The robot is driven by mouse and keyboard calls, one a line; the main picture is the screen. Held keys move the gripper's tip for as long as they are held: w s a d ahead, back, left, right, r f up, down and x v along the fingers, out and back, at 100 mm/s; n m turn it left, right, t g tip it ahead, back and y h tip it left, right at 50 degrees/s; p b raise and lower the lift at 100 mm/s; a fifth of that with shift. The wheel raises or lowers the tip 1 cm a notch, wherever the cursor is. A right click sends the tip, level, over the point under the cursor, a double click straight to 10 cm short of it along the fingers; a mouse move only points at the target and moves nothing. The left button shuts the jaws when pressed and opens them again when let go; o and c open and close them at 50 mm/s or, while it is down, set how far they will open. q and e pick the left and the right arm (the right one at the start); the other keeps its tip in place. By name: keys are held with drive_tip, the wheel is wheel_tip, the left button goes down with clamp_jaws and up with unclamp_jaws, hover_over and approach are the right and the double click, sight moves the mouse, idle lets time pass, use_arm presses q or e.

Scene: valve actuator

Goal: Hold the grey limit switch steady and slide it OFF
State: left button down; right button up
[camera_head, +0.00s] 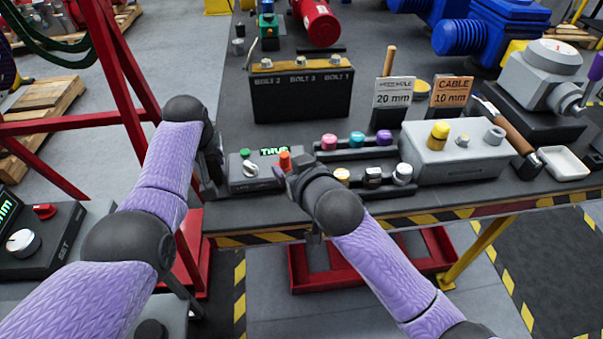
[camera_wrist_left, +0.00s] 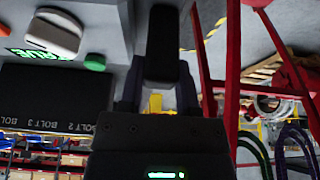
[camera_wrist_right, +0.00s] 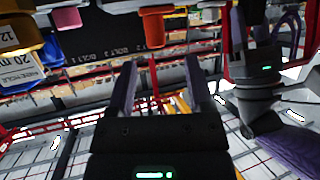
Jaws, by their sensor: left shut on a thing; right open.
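The grey limit switch (camera_head: 250,178) is a box at the bench's front edge, with a green button, a white knob, a lit green display and an orange lever (camera_head: 285,161) at its right end. The box also shows in the left wrist view (camera_wrist_left: 105,25). My left gripper (camera_head: 211,166) is at the box's left end, shut on a dark block (camera_wrist_left: 162,45); how it joins the box is unclear. My right gripper (camera_head: 294,180) is open and empty near the lever. The orange lever (camera_wrist_right: 155,28) appears beyond its fingertips in the right wrist view.
Coloured knobs in a dark rack (camera_head: 357,153) stand just right of the switch. A black bolt block (camera_head: 300,97) stands behind it. A grey box with a yellow knob (camera_head: 455,165) is farther right. Striped tape marks the bench front (camera_head: 262,238).

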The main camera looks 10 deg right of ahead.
use_arm(q)
drive_tip(key=shift+s+f, duration=0.2)
drive_tip(key=shift+f, duration=0.1)
use_arm(e)
drive_tip(key=v, duration=0.5)
drive_tip(key=shift+s+r, duration=0.1)
drive_tip(key=shift+s, duration=0.2)
use_arm(q)
drive_tip(key=shift+c, duration=1.2)
unclamp_jaws()
drive_tip(key=shift+w+r, duration=0.1)
drive_tip(key=shift+w, duration=0.05)
drive_tip(key=shift+r, duration=0.1)
